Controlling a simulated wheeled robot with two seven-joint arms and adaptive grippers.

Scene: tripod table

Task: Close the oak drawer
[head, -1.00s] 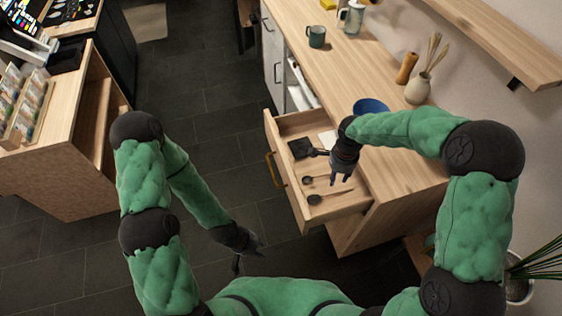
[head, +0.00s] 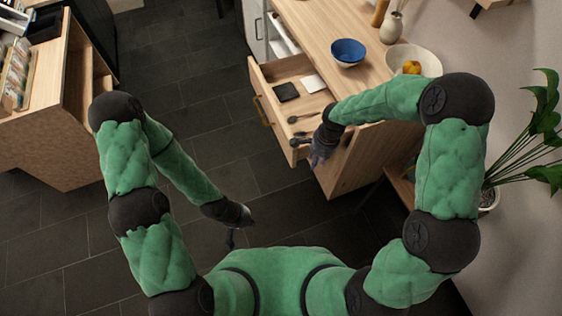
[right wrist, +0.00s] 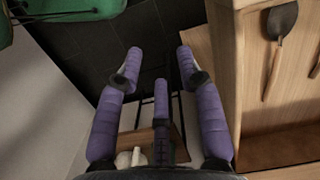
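The oak drawer (head: 258,82) is pulled out of the wooden counter, its front panel and brass handle (head: 262,112) facing left in the head view. It holds a black square item (head: 286,91), a white square item (head: 313,83) and dark spoons (head: 297,119). My right gripper (head: 317,160) is just outside the drawer's near side, and contact is unclear. In the right wrist view its purple fingers (right wrist: 160,68) are spread and empty, with the drawer's wooden wall (right wrist: 228,55) at right. My left gripper (head: 235,236) hangs low over the floor; its fingers are unclear.
On the counter (head: 318,30) stand a blue bowl (head: 348,51), a white bowl (head: 425,58) with orange fruit and a vase (head: 391,28). A plant (head: 530,135) is at right. A wooden cabinet (head: 50,135) stands at left. The dark floor (head: 200,110) between is clear.

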